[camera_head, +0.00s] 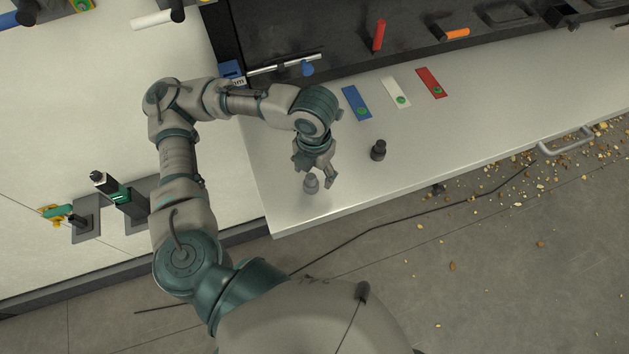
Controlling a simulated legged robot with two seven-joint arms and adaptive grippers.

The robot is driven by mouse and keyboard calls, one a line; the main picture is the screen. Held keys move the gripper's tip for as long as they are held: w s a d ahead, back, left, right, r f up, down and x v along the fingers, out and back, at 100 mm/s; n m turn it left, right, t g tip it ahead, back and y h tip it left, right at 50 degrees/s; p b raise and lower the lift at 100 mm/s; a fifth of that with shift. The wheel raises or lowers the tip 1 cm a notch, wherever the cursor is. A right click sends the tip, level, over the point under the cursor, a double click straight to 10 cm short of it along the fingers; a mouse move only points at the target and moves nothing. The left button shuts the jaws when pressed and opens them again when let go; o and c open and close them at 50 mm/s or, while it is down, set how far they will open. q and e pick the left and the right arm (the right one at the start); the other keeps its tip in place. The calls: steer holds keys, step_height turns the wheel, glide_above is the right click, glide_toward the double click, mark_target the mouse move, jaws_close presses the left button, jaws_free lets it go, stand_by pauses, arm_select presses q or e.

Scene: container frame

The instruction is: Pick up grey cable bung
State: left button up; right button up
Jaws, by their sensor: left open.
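The grey cable bung (311,184) stands upright on the light worktop near its front left corner. My left gripper (318,180) is open, just above and beside the bung, with one finger to the right of it. The near finger and the bung overlap in the view, so I cannot tell whether they touch. A black bung (378,150) stands on the worktop to the right of my gripper. My right gripper does not show.
The worktop (290,218) has a free front edge. Blue (356,102), white (396,92) and red (432,81) plates lie behind the bungs. A red cylinder (379,36) and an orange one (456,34) are farther back. A metal handle (566,141) juts from the front right.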

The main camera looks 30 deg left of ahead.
mark_target(308, 175)
arm_select(q)
steer(key=shift+f, duration=0.4)
steer(key=shift+a+f, duration=0.2)
steer(key=f, duration=0.2)
steer(key=a+f, duration=0.1)
steer(key=f, duration=0.1)
steer(key=shift+f, duration=0.5)
steer(key=shift+d, duration=0.4)
steer(key=c, duration=1.2)
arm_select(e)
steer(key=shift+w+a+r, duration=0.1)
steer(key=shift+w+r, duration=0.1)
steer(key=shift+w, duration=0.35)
